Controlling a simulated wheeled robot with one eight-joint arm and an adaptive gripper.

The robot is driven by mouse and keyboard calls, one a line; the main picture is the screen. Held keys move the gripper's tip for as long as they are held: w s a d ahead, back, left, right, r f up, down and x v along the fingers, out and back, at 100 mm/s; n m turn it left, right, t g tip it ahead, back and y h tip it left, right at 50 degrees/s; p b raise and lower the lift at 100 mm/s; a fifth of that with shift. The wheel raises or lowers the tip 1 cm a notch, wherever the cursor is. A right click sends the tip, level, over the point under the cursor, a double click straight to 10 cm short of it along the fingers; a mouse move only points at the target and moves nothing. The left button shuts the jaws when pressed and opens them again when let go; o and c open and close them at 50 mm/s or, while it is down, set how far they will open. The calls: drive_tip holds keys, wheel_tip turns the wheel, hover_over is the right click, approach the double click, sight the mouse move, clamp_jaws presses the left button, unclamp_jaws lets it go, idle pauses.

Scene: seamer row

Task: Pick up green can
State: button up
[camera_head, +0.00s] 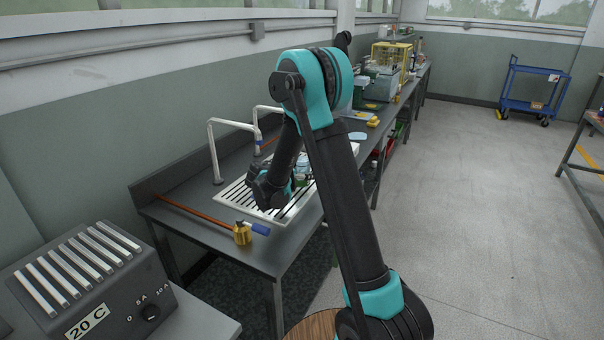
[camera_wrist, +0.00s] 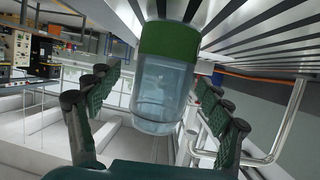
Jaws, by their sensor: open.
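In the wrist view, a container with a green end (camera_wrist: 168,40) and a clear, pale blue body stands between the two finger pads of my gripper (camera_wrist: 157,80). Its green end is at the top of the picture, by the slatted surface. My gripper is open, with a finger on each side and visible gaps to the container. In the head view, my gripper (camera_head: 273,190) is low over the white slatted rack (camera_head: 240,192) on the bench.
White bent pipes (camera_head: 228,123) rise behind the rack. A grey box (camera_head: 85,280) stands front left.

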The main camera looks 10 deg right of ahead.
sight(307, 171)
drive_tip(key=x, duration=0.5)
drive_tip(key=shift+w+a+f, duration=0.1)
drive_tip(key=shift+w+f, duration=0.05)
drive_tip(key=shift+f, duration=0.1)
drive_tip(key=c, duration=1.7)
drive_tip(key=shift+c, duration=0.5)
